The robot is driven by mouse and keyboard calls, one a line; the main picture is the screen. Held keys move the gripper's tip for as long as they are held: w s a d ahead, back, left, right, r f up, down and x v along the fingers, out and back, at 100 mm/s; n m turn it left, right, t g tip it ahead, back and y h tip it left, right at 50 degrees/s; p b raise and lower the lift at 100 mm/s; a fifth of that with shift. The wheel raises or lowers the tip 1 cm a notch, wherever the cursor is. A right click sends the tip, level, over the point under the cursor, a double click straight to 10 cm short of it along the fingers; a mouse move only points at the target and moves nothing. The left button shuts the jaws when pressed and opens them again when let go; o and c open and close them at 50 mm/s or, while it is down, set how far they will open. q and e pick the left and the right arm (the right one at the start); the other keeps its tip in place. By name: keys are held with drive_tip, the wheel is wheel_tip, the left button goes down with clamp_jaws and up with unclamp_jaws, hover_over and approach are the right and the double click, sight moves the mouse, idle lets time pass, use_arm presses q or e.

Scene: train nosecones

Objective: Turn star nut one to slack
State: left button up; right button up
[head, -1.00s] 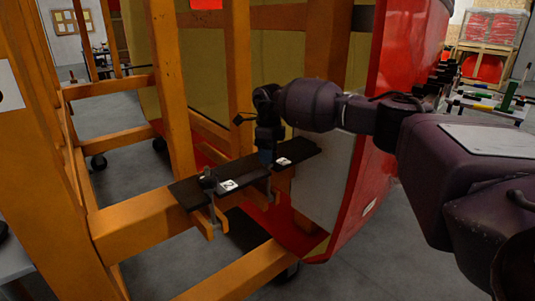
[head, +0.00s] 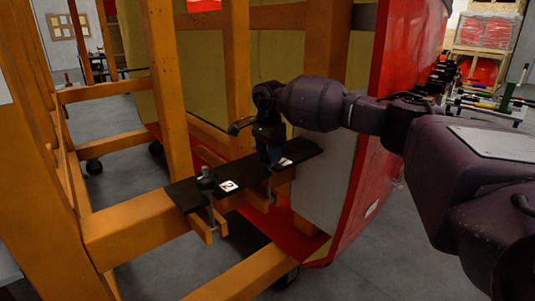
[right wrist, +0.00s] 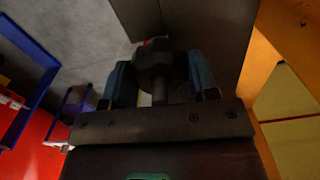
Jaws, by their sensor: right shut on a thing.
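Star nut one (right wrist: 158,62) is a dark lobed knob on a threaded stem, seen in the right wrist view between my blue fingers. My right gripper (right wrist: 161,80) is shut on it. In the head view my right gripper (head: 270,160) points down at the right part of the dark plate (head: 252,172), beside a partly hidden white label (head: 286,162). The gripper hides star nut one there. A second star nut (head: 206,179) stands at the plate's left end beside the label "2" (head: 228,186). My left gripper is in neither view.
The plate lies on an orange wooden frame (head: 140,222), with clamp parts (head: 215,225) hanging below. Orange posts (head: 168,90) stand close behind. A red nosecone (head: 395,80) rises right of the plate. A tool rack (head: 490,105) stands farther back right.

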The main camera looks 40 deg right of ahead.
drive_tip(key=shift+r+n, duration=0.2)
drive_tip(key=shift+n, duration=0.4)
drive_tip(key=o, duration=0.9)
drive_tip(key=shift+f, duration=0.15)
drive_tip(key=shift+o, duration=0.2)
wheel_tip(320, 180, up, 11)
drive_tip(key=shift+f, duration=0.1)
drive_tip(key=shift+s, duration=0.1)
